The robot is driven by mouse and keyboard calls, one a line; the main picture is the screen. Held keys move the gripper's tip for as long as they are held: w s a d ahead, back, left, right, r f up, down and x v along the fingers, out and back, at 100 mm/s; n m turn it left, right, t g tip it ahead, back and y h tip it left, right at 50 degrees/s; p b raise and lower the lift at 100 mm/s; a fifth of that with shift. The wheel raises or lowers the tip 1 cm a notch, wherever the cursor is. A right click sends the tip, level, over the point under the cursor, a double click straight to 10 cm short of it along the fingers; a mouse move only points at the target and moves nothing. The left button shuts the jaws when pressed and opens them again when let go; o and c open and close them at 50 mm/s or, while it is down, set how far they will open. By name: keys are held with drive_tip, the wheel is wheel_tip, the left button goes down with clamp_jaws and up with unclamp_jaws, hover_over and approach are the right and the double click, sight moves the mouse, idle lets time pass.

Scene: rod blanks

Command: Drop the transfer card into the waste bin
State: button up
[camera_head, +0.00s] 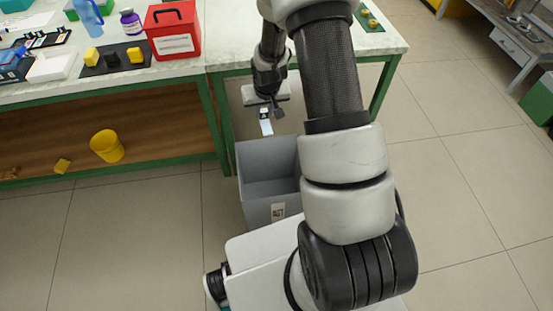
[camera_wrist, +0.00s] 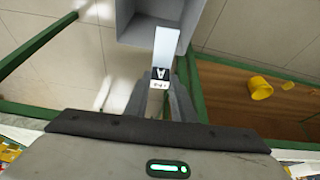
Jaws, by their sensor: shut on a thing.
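The transfer card (camera_head: 266,122) is a small white strip with a dark printed band. My gripper (camera_head: 265,108) is shut on it, and the card hangs down from the fingers. In the wrist view the card (camera_wrist: 166,52) sticks out from between the fingers (camera_wrist: 160,95). The waste bin (camera_head: 268,212) is a grey open-topped box on the floor, with a label on its front. In the head view the card is above the bin's far side. The wrist view shows the bin (camera_wrist: 130,30) beyond the card's tip. My arm hides the bin's right side.
A green-framed bench (camera_head: 215,110) stands behind the bin, carrying a red box (camera_head: 173,32), a purple-labelled bottle (camera_head: 131,22) and a blue bottle (camera_head: 88,18). A yellow cup (camera_head: 106,146) lies on the lower shelf.

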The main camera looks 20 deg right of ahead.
drive_tip(key=d+f+b, duration=0.1)
drive_tip(key=f+b, duration=0.3)
drive_tip(key=f, duration=0.6)
drive_tip(key=w+d+f+b, duration=0.1)
drive_tip(key=d+f+b, duration=0.1)
drive_tip(key=f, duration=0.8)
drive_tip(key=d+f+b, duration=0.1)
drive_tip(key=f+b, duration=0.4)
drive_tip(key=f, duration=0.6)
drive_tip(key=shift+w+d+m+b, duration=0.15)
drive_tip(key=shift+d+m+b, duration=0.2)
drive_tip(key=shift+m, duration=0.05)
drive_tip(key=o, duration=1.1)
drive_tip(key=shift+r, duration=0.1)
drive_tip(key=p+v, duration=0.5)
drive_tip(key=v, duration=1.2)
drive_tip(key=shift+a+r, duration=0.2)
drive_tip(key=shift+r, duration=0.1)
